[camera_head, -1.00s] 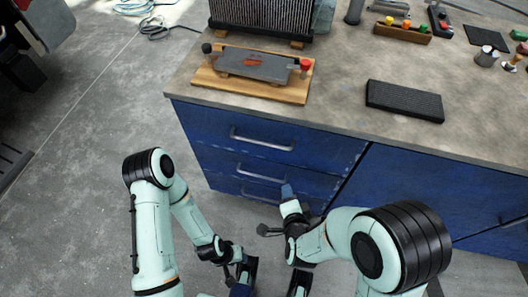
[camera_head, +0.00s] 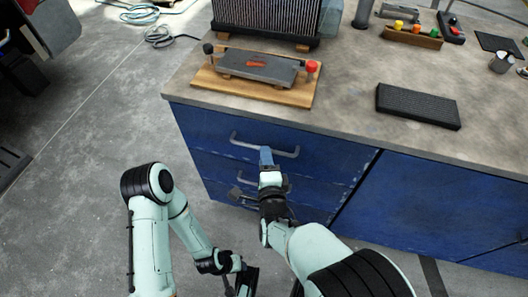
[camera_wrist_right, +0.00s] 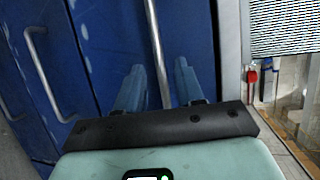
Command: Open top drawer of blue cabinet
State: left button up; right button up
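The blue cabinet (camera_head: 215,125) has a column of drawers on its left side. Its top drawer (camera_head: 320,155) is closed, with a grey bar handle (camera_head: 248,144).
A lower drawer's handle (camera_wrist_right: 42,75) shows in the right wrist view. The worktop (camera_head: 345,75) bears a wooden board (camera_head: 290,95) with a grey plate and a black ribbed block (camera_head: 418,105). Bare floor (camera_head: 85,190) lies to the left.

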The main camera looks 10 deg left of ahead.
jog(key=shift+x, duration=1.65)
grip_shut()
